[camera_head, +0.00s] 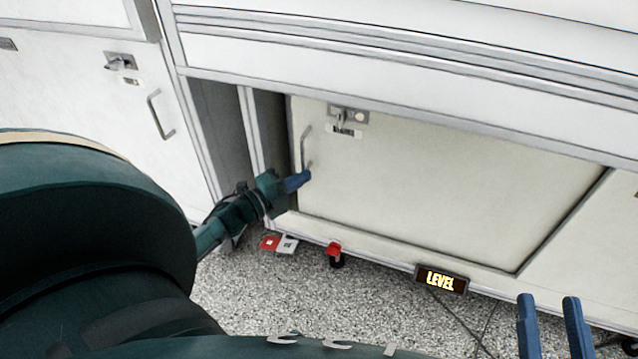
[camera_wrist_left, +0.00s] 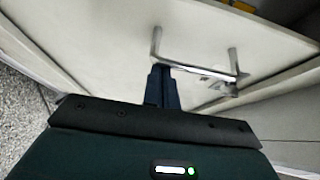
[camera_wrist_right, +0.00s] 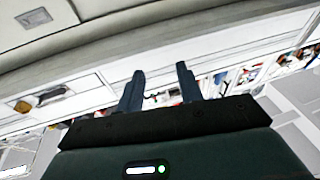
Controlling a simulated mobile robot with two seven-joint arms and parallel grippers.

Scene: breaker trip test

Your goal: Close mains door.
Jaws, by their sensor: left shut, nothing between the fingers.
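The cream mains door (camera_head: 430,185) is a wide panel low in the cabinet. A dark gap shows along its left edge, so it looks ajar. It has a metal bar handle (camera_head: 304,146) and a latch plate (camera_head: 347,116) near its upper left corner. My left gripper (camera_head: 307,174) is shut and empty at the handle's lower end. In the left wrist view its closed fingertips (camera_wrist_left: 161,68) are beside the handle (camera_wrist_left: 195,69) in front of the door face; contact cannot be told. My right gripper (camera_head: 548,297) is open and empty at lower right, away from the door.
Another cabinet door (camera_head: 80,95) with a handle is at left. A red-topped caster (camera_head: 335,253), red and white tags (camera_head: 278,243) and a lit LEVEL sign (camera_head: 441,280) are along the cabinet's bottom edge. Speckled floor (camera_head: 370,310) lies open in front.

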